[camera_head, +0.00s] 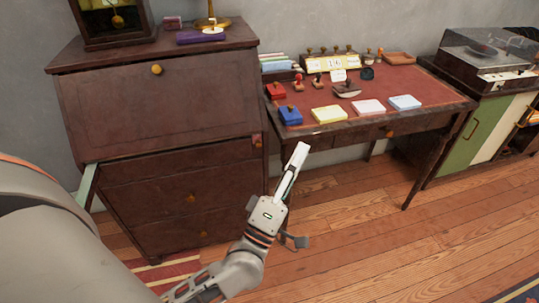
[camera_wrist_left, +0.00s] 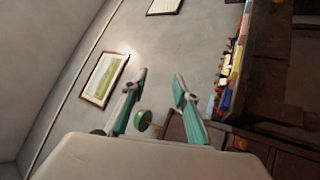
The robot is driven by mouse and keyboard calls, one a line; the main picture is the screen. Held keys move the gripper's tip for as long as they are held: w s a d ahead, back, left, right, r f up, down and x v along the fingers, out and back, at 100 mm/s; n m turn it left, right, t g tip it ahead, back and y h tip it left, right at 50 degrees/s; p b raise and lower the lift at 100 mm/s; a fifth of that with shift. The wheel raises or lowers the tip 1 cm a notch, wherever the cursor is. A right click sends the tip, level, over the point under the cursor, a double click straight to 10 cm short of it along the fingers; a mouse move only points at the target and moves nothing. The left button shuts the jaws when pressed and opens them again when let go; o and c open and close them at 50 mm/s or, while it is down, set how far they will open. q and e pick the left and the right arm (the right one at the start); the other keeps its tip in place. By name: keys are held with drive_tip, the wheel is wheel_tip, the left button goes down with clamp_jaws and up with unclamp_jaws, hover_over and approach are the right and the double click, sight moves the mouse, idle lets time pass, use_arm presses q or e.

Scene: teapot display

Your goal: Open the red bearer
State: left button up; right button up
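The dark wooden writing desk (camera_head: 160,105) stands at left in the head view, its sloping front closed. A narrow reddish bearer end (camera_head: 257,141) with a small knob shows at the right end of its upper drawer row; it looks flush with the front. A pale green bearer (camera_head: 87,186) sticks out at the desk's left side. My left gripper (camera_head: 297,162) is to the right of the reddish end, apart from it, fingers pointing up. In the left wrist view, the fingers (camera_wrist_left: 158,78) are spread with nothing between them. My right gripper is not in view.
A red-topped table (camera_head: 372,97) with stamps and paper pads stands right of the desk. A record player (camera_head: 487,55) is on a cabinet farther right. A green lamp shade (camera_wrist_left: 145,120) shows behind the fingers. The wooden floor (camera_head: 400,250) in front is clear.

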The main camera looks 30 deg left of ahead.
sight(259, 145)
use_arm(q)
drive_tip(key=w+a+f+n+g+y+b, duration=0.3)
drive_tip(key=w+a+f+n+g+y, duration=0.1)
drive_tip(key=n, duration=0.6)
drive_tip(key=w+a+f+n+g+y+b, duration=0.4)
drive_tip(key=a+f+n, duration=0.3)
drive_tip(key=a+n, duration=0.2)
drive_tip(key=w+a+f+n+g+y+b, duration=0.4)
drive_tip(key=w+a+f+n+y, duration=0.1)
drive_tip(key=n, duration=0.6)
drive_tip(key=shift+w+a+f, duration=0.15)
drive_tip(key=shift+a+f, duration=0.35)
drive_tip(key=shift+a, duration=0.3)
drive_tip(key=shift+w+a+r, duration=0.1)
drive_tip(key=shift+w+a, duration=0.15)
drive_tip(key=shift+a, duration=0.05)
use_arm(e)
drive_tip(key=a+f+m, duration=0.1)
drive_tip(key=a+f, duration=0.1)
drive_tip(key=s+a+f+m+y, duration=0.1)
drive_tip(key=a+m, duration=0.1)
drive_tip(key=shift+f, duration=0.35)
use_arm(q)
clamp_jaws()
